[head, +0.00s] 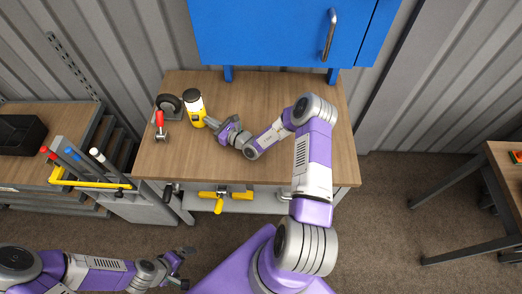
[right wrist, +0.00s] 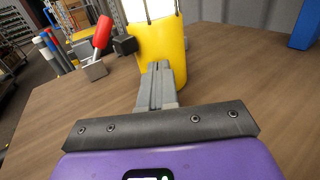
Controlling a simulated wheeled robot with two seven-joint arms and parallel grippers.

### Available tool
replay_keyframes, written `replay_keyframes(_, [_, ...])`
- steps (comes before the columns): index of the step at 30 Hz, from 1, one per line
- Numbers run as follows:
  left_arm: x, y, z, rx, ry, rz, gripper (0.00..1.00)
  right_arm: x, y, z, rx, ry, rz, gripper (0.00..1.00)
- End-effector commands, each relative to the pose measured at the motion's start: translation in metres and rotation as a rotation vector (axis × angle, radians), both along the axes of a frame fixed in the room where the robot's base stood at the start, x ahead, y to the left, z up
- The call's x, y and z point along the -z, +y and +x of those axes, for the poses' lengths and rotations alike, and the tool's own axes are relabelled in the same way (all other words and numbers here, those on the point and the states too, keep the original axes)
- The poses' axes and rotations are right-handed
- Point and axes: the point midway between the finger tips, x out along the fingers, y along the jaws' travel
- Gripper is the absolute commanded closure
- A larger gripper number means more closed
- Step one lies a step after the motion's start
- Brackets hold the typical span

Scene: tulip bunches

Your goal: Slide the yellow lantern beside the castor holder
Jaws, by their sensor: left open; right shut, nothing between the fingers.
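The yellow lantern (head: 195,110), with a white upper part and a dark top, stands upright near the left end of the wooden workbench. It also fills the top middle of the right wrist view (right wrist: 165,45). A castor (head: 168,104) with a dark wheel, seemingly the castor holder, stands just left of the lantern with a small gap. My right gripper (head: 209,121) is shut and empty. Its fingertips (right wrist: 158,68) are at the lantern's right, near side; whether they touch it I cannot tell. My left gripper (head: 187,267) is open over the floor, far from the bench.
A red-handled clamp (head: 160,127) stands in front of the castor and shows in the right wrist view (right wrist: 98,50). A blue cabinet (head: 270,30) hangs behind the bench (head: 255,90). A yellow-railed tool rack (head: 90,180) is at left. The bench's middle is bare under my right arm.

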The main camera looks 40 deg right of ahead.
Motion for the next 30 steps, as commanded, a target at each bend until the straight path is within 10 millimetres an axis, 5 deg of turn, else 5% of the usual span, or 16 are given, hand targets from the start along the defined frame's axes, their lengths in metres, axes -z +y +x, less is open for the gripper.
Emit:
replay_keyframes(6, [-0.018,0.000,0.000,0.000,0.000,0.000,0.00,-0.002,-0.004,-0.023,-0.010,0.004,0.002,1.00])
replay_keyframes(21, [-0.025,0.000,0.000,0.000,0.000,0.000,0.00,0.000,-0.039,-0.146,-0.006,0.005,0.000,1.00])
replay_keyframes(30, [-0.027,0.000,0.000,0.000,0.000,0.000,0.00,0.000,-0.054,-0.200,-0.008,0.002,0.000,1.00])
